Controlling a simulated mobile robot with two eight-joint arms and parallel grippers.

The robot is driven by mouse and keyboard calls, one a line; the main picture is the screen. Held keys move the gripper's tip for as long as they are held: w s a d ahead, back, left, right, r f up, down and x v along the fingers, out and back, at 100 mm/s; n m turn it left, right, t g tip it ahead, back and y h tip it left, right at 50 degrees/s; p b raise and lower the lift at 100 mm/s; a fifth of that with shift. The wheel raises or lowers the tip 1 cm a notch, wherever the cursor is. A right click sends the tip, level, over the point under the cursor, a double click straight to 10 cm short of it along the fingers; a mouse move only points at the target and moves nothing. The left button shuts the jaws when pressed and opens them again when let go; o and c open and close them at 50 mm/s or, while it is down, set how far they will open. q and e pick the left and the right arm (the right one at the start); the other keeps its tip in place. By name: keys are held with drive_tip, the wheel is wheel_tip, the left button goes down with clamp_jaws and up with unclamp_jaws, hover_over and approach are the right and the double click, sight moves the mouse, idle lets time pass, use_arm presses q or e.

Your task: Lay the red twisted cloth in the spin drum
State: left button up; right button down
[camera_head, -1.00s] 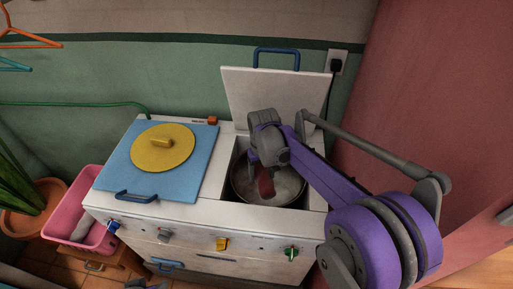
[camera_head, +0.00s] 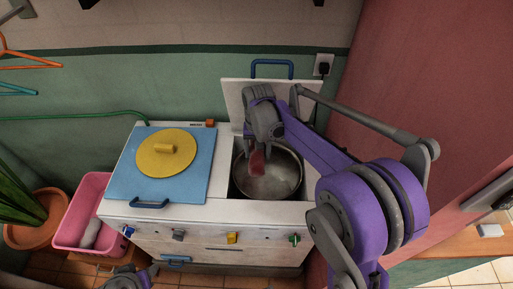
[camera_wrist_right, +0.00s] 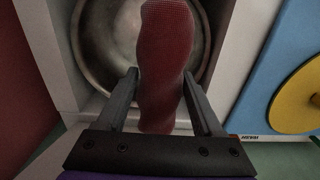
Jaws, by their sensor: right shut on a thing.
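The red twisted cloth (camera_head: 257,162) hangs from my right gripper (camera_head: 252,143), over the back left of the spin drum's mouth. The spin drum (camera_head: 280,182) is a round metal tub in the right half of the white machine, with its lid raised. In the right wrist view the cloth (camera_wrist_right: 165,60) stands lengthwise between the two fingers of the right gripper (camera_wrist_right: 160,75), with the drum (camera_wrist_right: 92,55) behind it. I cannot tell whether the cloth touches the drum. Part of my left gripper (camera_head: 130,279) shows at the bottom edge; its fingers are unclear.
The raised white lid (camera_head: 235,100) stands behind the drum. A blue lid (camera_head: 190,190) with a yellow disc (camera_head: 165,153) covers the machine's left half. A pink basket (camera_head: 65,235) with a grey item and a potted plant (camera_head: 37,225) stand left. A red wall (camera_head: 410,90) is close on the right.

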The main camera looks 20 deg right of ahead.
use_arm(q)
wheel_tip(320, 180, down, 19)
drive_tip(key=b, duration=1.6)
drive_tip(key=shift+g, duration=0.4)
use_arm(e)
wheel_tip(320, 180, down, 27)
drive_tip(key=shift+r, duration=0.15)
unclamp_jaws()
use_arm(q)
drive_tip(key=r+p, duration=0.2)
drive_tip(key=r, duration=0.1)
drive_tip(key=shift+s+r, duration=0.2)
use_arm(e)
wheel_tip(320, 180, up, 11)
